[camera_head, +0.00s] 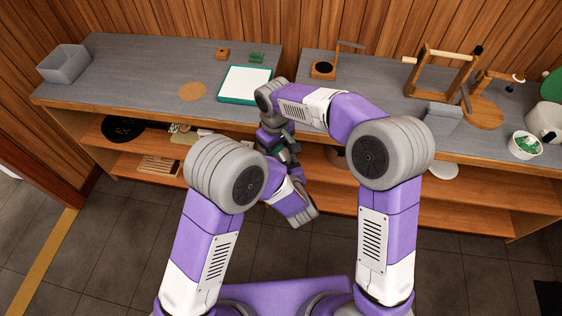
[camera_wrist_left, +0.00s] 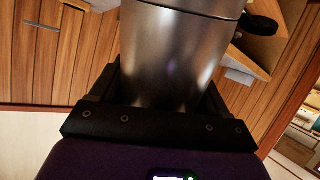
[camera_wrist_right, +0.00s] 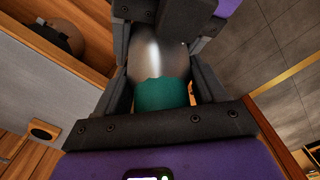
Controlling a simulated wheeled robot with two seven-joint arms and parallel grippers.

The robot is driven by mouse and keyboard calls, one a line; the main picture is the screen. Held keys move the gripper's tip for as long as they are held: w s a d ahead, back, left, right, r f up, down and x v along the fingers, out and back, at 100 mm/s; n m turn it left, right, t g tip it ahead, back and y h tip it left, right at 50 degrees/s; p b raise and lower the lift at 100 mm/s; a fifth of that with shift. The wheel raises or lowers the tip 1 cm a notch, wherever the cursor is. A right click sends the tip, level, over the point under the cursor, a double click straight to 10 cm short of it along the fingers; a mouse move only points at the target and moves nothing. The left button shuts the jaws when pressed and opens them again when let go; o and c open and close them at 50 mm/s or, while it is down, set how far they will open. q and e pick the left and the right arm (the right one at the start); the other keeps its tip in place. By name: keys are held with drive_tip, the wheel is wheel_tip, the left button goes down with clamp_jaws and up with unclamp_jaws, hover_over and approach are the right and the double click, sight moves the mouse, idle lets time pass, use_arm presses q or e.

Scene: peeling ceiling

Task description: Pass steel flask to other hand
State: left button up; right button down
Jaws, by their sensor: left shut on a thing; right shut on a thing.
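The steel flask (camera_wrist_left: 175,55) fills the space between the fingers of my left gripper (camera_wrist_left: 160,95) in the left wrist view. In the right wrist view the flask (camera_wrist_right: 160,65) shows shiny steel with a teal band, between the fingers of my right gripper (camera_wrist_right: 160,90). The dark left gripper shows at the top of that view, close beside the right one. Both grippers are shut on the flask. In the head view my right gripper (camera_head: 276,138) hangs in front of the bench edge; the arms and hands hide most of the flask.
Two grey-topped benches (camera_head: 140,85) with wooden shelves stand along a plank wall, with a gap between them. A white board with a teal rim (camera_head: 245,84), a cork disc (camera_head: 192,91) and a grey bin (camera_head: 64,63) are on the left bench. Wooden stands (camera_head: 440,75) are on the right bench.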

use_arm(q)
drive_tip(key=shift+d+r, duration=0.15)
drive_tip(key=shift+d, duration=0.15)
drive_tip(key=shift+c, duration=1.1)
use_arm(e)
drive_tip(key=shift+s+a, duration=0.1)
drive_tip(key=shift+a, duration=0.2)
use_arm(q)
drive_tip(key=shift+c, duration=0.4)
use_arm(e)
unclamp_jaws()
drive_tip(key=shift+d, duration=0.1)
drive_tip(key=shift+r, duration=0.1)
